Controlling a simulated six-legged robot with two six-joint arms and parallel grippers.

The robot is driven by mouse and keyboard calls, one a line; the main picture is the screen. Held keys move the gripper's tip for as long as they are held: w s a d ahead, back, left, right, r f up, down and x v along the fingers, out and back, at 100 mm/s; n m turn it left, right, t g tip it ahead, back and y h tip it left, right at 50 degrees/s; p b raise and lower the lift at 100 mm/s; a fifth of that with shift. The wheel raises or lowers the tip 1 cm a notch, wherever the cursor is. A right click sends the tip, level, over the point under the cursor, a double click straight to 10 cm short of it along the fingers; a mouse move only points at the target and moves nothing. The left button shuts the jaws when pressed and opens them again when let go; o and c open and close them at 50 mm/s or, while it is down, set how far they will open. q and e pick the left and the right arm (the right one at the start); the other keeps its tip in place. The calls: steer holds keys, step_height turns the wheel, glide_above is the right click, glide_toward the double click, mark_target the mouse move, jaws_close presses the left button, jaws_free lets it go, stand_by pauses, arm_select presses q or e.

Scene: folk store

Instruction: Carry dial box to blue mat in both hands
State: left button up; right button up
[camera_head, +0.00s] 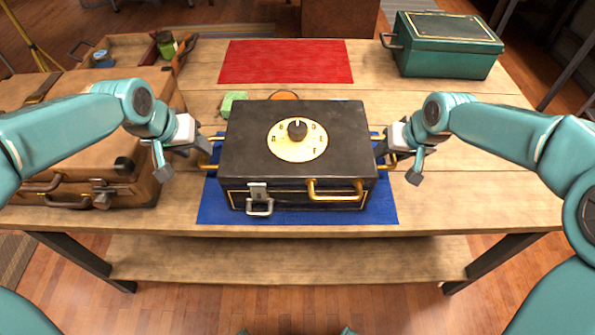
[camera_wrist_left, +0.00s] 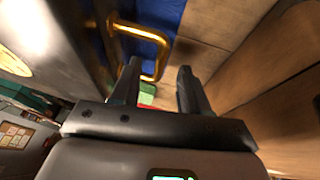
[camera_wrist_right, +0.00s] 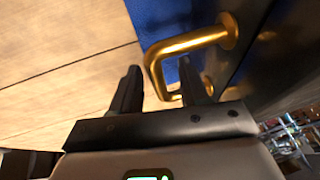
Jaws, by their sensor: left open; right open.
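The dial box (camera_head: 250,151) is black with brass handles and a cream dial (camera_head: 297,137) on its lid. It sits level on the blue mat (camera_head: 385,212), whose cloth shows in front and at both sides. My left gripper (camera_head: 205,146) is open beside the box's left side handle (camera_wrist_left: 143,34); one finger overlaps that handle in the left wrist view. My right gripper (camera_head: 390,158) is open beside the right side handle (camera_wrist_right: 190,41), which passes partly behind and between the fingers in the right wrist view. I cannot tell whether either gripper touches its handle.
A red mat (camera_head: 285,62) lies empty behind the box. A green box (camera_head: 445,47) stands at the back right. Brown cases (camera_head: 90,135) fill the table's left side. A small green block (camera_head: 233,101) sits behind the box. The table's right side is clear.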

arm_select(q)
steer(key=v, duration=0.5)
steer(key=shift+r, duration=0.15)
arm_select(e)
steer(key=v, duration=1.2)
arm_select(q)
steer(key=shift+s, duration=0.1)
arm_select(e)
steer(key=shift+d, duration=0.1)
